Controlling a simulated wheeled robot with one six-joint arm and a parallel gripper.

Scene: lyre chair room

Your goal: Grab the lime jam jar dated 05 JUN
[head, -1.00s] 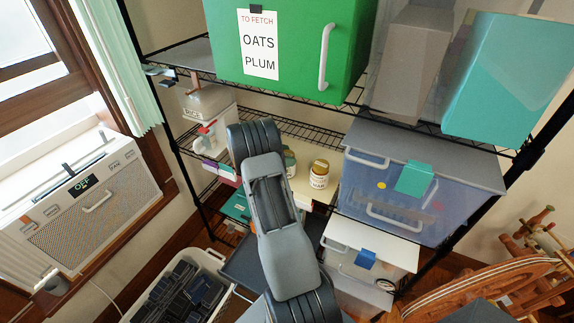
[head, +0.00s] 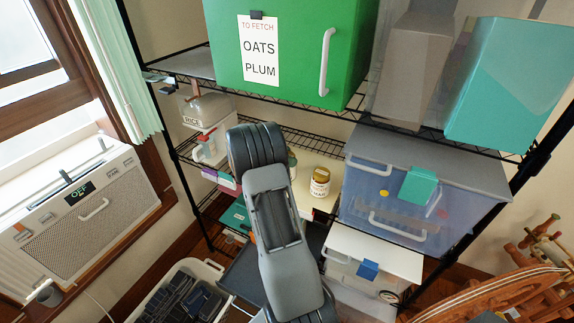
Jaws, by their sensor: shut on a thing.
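A small jar (head: 320,183) with a gold lid and a cream label stands on a pale surface on the middle shelf. Its label is too small to read for sure, and I see no date. Part of a second jar (head: 292,163) shows just left of it, mostly hidden behind my arm. I cannot tell which, if either, is the lime jam dated 05 JUN. My grey arm rises across the middle of the head view. My gripper is not visible.
A green box (head: 290,85) with a "TO FETCH OATS PLUM" note sits on the shelf above. A blue clear bin (head: 385,215) stands right of the jars. A crate of dark items (head: 213,268) is low left. A wooden wheel (head: 500,295) is at lower right.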

